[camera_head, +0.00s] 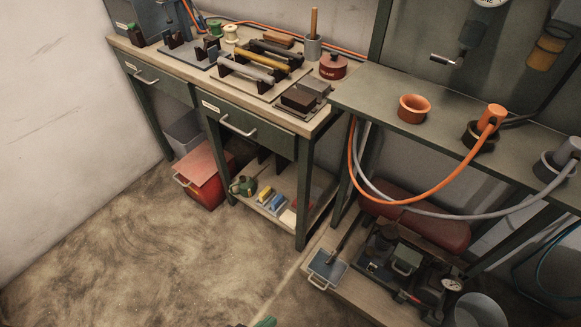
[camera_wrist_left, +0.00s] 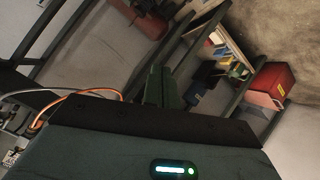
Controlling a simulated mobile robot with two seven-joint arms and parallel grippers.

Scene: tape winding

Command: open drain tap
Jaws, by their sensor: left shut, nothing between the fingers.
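A machine with a dark red tank (camera_head: 415,224) and a round gauge (camera_head: 452,285) sits low under the green bench at the right. I cannot make out a drain tap on it. The red tank also shows at the top of the left wrist view (camera_wrist_left: 138,18). Only a green tip of my left gripper (camera_head: 265,321) shows at the bottom edge of the head view, well left of the machine. In the left wrist view its dark green fingers (camera_wrist_left: 163,88) are together and empty. My right gripper is in neither view.
A grey bucket (camera_head: 478,311) stands at the lower right by the machine. A grey-blue pedal (camera_head: 327,268) lies at its left. Orange and grey hoses (camera_head: 428,196) hang from the green bench (camera_head: 375,100). A red box (camera_head: 205,175) is under the workbench. The floor at left is clear.

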